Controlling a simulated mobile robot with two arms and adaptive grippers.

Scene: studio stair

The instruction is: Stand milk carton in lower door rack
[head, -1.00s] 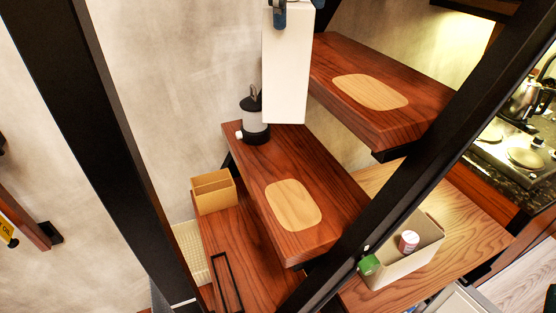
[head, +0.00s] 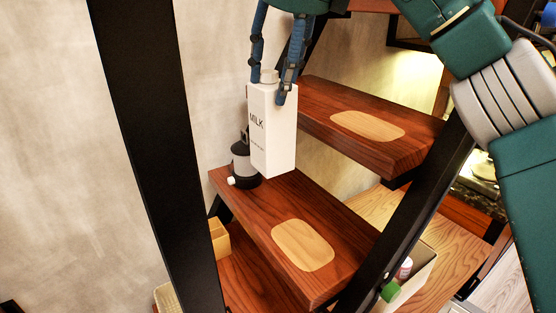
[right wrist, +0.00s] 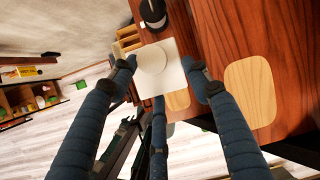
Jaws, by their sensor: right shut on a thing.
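The white milk carton (head: 272,138) hangs upright in the head view, its MILK lettering facing left. My right gripper (head: 268,88) is shut on its top from above. In the head view the carton overlaps the black-and-white lantern and middle stair tread; I cannot tell whether it touches either. In the right wrist view the carton's top and round cap (right wrist: 152,60) sit between the blue fingers. A pale bin (head: 419,272) at lower right holds bottles; I cannot tell if it is the lower door rack. My left gripper is out of view.
A lantern (head: 243,165) stands behind the carton on the middle tread (head: 262,208). The upper tread (head: 385,152) is bare except for its pale inlay. Black stair beams (head: 160,150) flank the treads. A tan box (head: 219,240) sits lower left.

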